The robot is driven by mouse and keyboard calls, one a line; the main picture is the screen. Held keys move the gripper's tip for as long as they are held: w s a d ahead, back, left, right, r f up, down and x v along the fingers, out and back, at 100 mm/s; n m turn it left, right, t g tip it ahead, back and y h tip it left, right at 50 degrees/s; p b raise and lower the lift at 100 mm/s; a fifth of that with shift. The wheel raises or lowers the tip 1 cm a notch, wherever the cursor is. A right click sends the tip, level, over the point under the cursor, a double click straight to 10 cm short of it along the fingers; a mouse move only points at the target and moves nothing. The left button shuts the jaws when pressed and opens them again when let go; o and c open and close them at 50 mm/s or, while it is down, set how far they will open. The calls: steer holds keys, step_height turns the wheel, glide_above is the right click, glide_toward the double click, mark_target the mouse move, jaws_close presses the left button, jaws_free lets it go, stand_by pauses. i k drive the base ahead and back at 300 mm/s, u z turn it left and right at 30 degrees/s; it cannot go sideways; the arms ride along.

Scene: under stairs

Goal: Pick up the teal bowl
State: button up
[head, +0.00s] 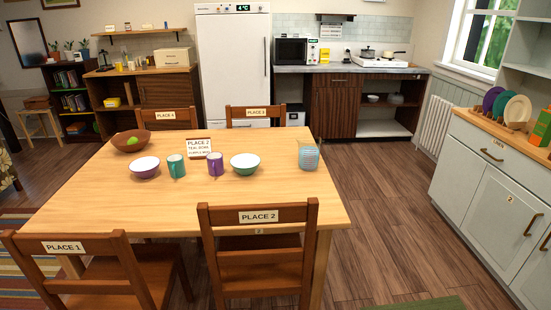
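The teal bowl (245,167) is green-teal outside and white inside. It stands upright on the wooden table (110,205), right of a purple mug (215,165) and a small white card (199,148). The card reads "PLACE 2" with smaller text that seems to name a teal bowl. A purple bowl (144,170) and a teal mug (176,167) stand further left. My gripper is not in view.
A measuring jug (309,157) stands near the table's right edge, and a brown bowl (132,145) with something green stands at left. The Place 2 chair (258,256) and Place 1 chair (90,270) block the near side. Floor is clear between the table and the right cabinet (480,190).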

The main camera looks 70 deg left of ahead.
mark_target(246, 164)
steer(key=i, duration=1.05)
steer(key=u, duration=3.2)
